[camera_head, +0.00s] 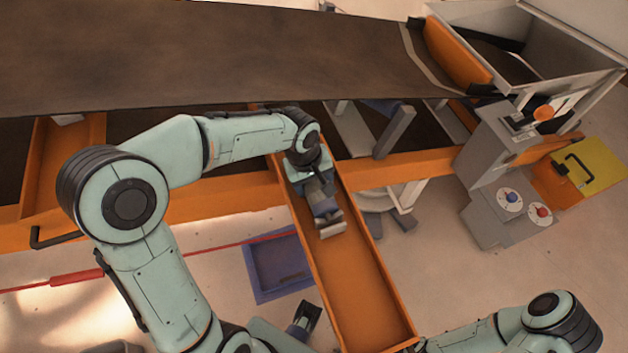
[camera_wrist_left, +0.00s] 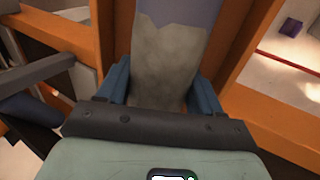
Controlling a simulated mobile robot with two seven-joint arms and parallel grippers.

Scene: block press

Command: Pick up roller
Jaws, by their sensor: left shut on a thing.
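The roller (camera_head: 331,228) is a grey piece with a purple part, seen at the end of my left gripper (camera_head: 324,207) in the head view. My left gripper is shut on it, over the long orange tray (camera_head: 358,290). In the left wrist view, the roller (camera_wrist_left: 172,62) stands between the two blue fingers (camera_wrist_left: 162,88), grey near the fingers and purple farther out. I cannot tell whether it touches the tray floor.
A dark conveyor belt (camera_head: 200,50) runs across the back. A control box (camera_head: 505,205) with a blue and a red button stands at the right, beside a yellow panel (camera_head: 595,172). A purple bin (camera_head: 278,268) is on the floor left of the tray. The tray's near part is bare.

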